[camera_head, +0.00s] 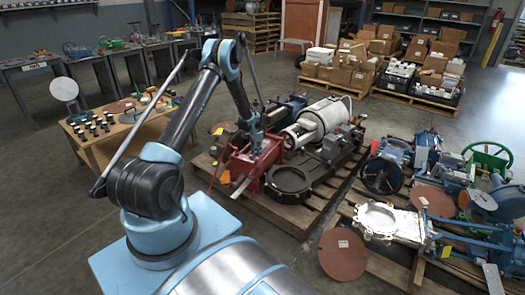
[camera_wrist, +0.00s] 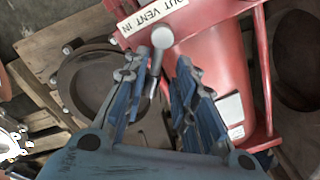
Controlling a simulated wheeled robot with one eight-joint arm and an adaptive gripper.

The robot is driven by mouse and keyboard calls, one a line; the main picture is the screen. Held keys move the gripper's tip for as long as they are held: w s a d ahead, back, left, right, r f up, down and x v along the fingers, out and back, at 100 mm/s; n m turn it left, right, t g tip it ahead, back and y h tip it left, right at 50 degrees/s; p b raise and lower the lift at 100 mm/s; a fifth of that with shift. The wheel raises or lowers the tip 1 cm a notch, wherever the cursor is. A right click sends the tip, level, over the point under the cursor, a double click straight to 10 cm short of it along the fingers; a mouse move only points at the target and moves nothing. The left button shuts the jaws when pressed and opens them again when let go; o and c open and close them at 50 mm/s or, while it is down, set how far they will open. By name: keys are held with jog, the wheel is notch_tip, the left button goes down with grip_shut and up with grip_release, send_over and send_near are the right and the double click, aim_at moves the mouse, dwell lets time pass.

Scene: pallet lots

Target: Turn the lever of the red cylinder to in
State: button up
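The red cylinder (camera_head: 262,163) lies on a pallet in the head view, and its red body (camera_wrist: 216,62) fills the upper right of the wrist view. A white label (camera_wrist: 150,17) on it carries the words OUT, VENT and IN. The lever (camera_wrist: 157,60) is a thin metal rod with a round pale knob, standing near the label. Its exact setting is hard to tell. My gripper (camera_wrist: 155,80) is open, with its blue-grey fingers on either side of the lever and a gap to each. In the head view my gripper (camera_head: 256,138) is just above the red cylinder.
A dark round flange (camera_wrist: 78,80) lies beside the cylinder on the wooden pallet (camera_head: 292,222). Blue valve equipment (camera_head: 425,150) crowds the pallets at right. A table (camera_head: 115,130) with small parts stands at left.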

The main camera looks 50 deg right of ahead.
jog(key=shift+s, duration=0.2)
jog(key=shift+s+d+r, duration=0.1)
jog(key=shift+r, duration=0.05)
notch_tip(320, 180, up, 12)
jog(key=shift+f, duration=0.2)
dwell(0.3)
dwell(0.5)
